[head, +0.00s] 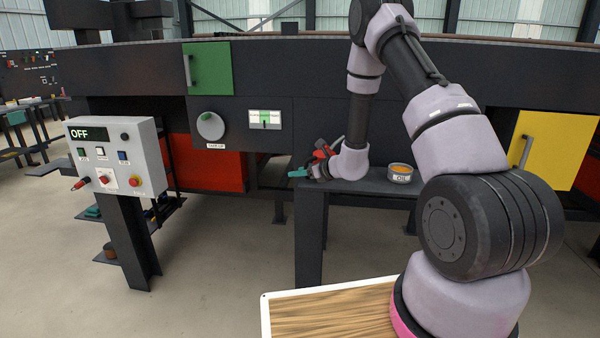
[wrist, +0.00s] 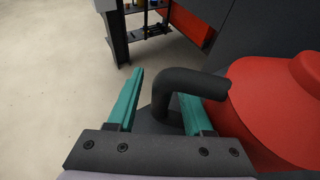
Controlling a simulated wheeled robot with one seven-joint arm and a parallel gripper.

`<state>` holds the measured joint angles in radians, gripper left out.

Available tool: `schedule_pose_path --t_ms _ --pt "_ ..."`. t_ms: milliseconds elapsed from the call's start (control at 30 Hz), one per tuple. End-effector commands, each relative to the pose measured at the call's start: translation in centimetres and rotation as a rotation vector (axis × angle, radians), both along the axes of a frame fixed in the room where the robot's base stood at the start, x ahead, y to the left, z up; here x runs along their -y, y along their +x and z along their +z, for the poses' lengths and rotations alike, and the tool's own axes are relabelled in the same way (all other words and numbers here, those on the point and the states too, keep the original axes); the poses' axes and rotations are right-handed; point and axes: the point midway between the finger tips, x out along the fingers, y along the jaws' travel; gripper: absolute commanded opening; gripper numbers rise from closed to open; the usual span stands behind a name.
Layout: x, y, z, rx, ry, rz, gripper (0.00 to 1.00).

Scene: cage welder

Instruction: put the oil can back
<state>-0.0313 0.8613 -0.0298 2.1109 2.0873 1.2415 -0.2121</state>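A red can with a dark bent handle, apparently the oil can (wrist: 270,112), fills the right side of the wrist view. In the head view the red can (head: 321,152) is partly hidden by my gripper and wrist, at the left end of a dark bench. My gripper (head: 299,173) is there too, with teal fingers pointing left. In the wrist view my gripper (wrist: 160,100) is open. The dark handle (wrist: 166,97) rises between its fingers, close to the right finger and bending over it. A clear gap shows on the left finger's side. Contact cannot be told.
A round tin labelled OIL (head: 400,174) stands on the dark bench (head: 375,186), right of my wrist. A control box (head: 116,157) reading OFF stands left, with shelves (head: 105,256) below it. The dark machine (head: 300,75) runs behind the bench. Open floor lies between box and bench.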

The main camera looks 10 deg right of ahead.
Motion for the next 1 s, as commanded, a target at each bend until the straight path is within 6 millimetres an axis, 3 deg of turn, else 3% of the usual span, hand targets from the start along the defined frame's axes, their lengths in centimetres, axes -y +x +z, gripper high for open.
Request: schedule_pose_path --t_ms 367,800,1000 --pt "0.4 -0.5 0.5 -0.001 0.000 -0.001 0.50" --pt "5.4 -6.8 3.9 -0.001 0.000 -0.002 0.50" --pt "6.6 -8.4 4.8 0.001 -0.001 0.000 0.50"
